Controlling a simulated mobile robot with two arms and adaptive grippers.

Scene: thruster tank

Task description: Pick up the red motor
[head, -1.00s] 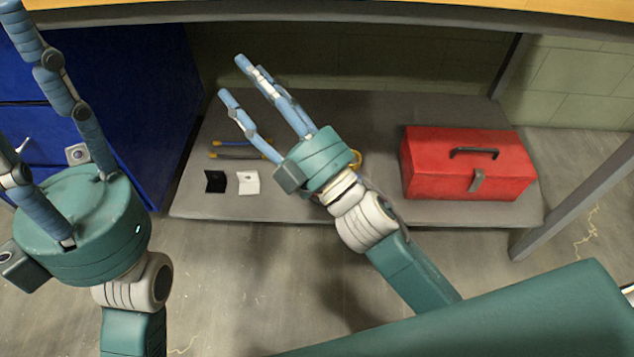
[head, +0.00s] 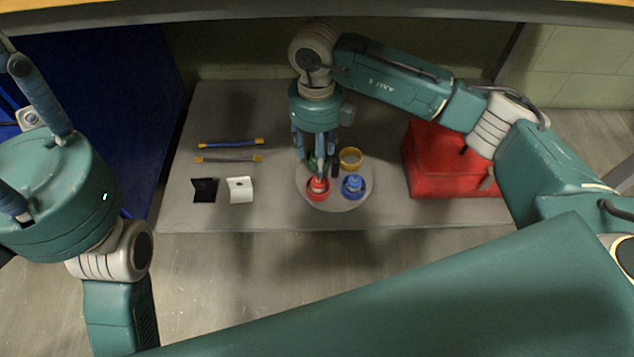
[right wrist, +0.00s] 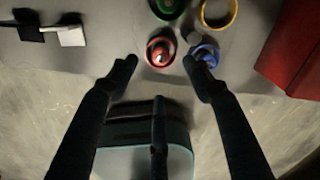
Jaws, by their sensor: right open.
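The red motor (head: 317,189) sits on a round grey plate (head: 334,203) on the low shelf; it also shows in the right wrist view (right wrist: 160,50). My right gripper (head: 320,172) points down just above the red motor, partly covering it in the head view. In the right wrist view the fingers of my right gripper (right wrist: 162,72) are spread, with the red motor beyond them and nothing held. Whether any finger touches the motor is unclear. My left gripper (head: 28,150) is at the left edge, fingers spread and partly out of view, with nothing visible in it.
A blue motor (head: 353,187), a green part (right wrist: 166,7) and a yellow ring (head: 350,158) share the plate. A red toolbox (head: 440,175) stands to the right. Black (head: 204,190) and white (head: 240,190) brackets and two rods lie left. The tabletop edge (head: 420,12) is overhead.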

